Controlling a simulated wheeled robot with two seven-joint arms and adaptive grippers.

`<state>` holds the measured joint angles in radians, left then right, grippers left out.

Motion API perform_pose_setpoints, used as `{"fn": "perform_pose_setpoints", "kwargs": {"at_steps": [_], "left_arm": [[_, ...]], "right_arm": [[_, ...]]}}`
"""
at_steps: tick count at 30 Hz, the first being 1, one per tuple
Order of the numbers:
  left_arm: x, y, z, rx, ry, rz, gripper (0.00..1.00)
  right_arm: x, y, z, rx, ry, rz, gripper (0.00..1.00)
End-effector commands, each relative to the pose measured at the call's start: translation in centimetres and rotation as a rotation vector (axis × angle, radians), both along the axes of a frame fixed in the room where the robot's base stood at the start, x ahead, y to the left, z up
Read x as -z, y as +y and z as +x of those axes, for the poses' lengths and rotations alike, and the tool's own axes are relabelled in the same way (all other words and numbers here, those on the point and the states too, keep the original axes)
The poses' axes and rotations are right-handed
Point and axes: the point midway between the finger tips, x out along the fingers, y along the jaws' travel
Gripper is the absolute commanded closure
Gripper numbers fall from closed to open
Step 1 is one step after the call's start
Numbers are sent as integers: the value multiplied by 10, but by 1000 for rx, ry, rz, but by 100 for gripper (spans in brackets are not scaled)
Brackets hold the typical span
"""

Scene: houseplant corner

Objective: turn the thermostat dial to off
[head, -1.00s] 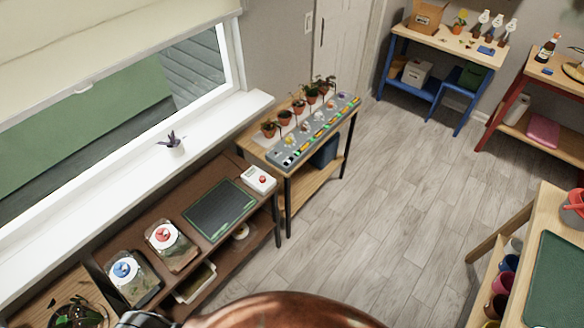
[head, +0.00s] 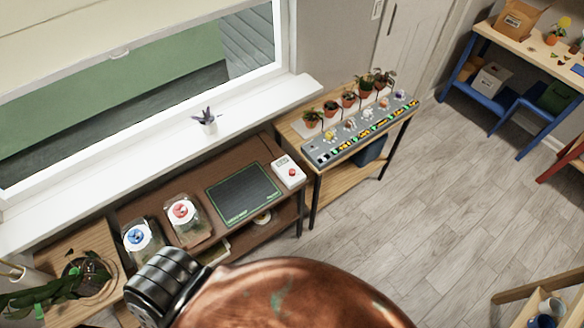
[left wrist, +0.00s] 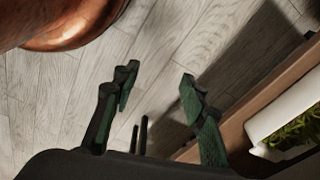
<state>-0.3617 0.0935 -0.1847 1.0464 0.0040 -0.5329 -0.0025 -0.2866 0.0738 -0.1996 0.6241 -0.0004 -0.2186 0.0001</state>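A small white box with a red round knob (head: 290,172) sits at the right end of the brown shelf unit (head: 165,190), beside a dark green-edged mat; it looks like the thermostat. The knob is too small to read its setting. My left gripper (left wrist: 160,80) shows only in the left wrist view, with its two dark green fingers apart and nothing between them, over the wood floor. It is not touching the box. My right gripper is in neither view.
Two jars with blue (head: 139,237) and red (head: 182,211) tops stand left of the mat (head: 243,192). A table with potted seedlings (head: 349,98) stands beyond the box. In the wrist view, a white planter (left wrist: 290,135) is at right. The floor (head: 400,240) is clear.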

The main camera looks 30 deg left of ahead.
Motion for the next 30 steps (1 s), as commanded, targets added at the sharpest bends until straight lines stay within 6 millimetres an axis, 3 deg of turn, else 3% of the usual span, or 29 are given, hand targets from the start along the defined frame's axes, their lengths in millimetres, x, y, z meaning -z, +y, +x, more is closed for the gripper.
{"fn": "perform_pose_setpoints", "kwargs": {"at_steps": [1,3,9,15,23,28,30], "left_arm": [[-21,0,23,-7,-20,1,60],[-52,1,49,-17,-37,3,60],[-155,6,104,-43,-84,11,60],[-236,10,122,-57,-113,17,60],[-308,9,132,-45,-144,17,60],[-352,-4,145,24,-169,1,60],[-371,-20,161,115,-184,-18,60]], "right_arm": [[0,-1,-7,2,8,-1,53],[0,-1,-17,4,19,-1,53],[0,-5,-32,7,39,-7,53],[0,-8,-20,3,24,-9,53],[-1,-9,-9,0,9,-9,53],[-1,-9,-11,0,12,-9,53],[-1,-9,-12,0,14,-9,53]]}}
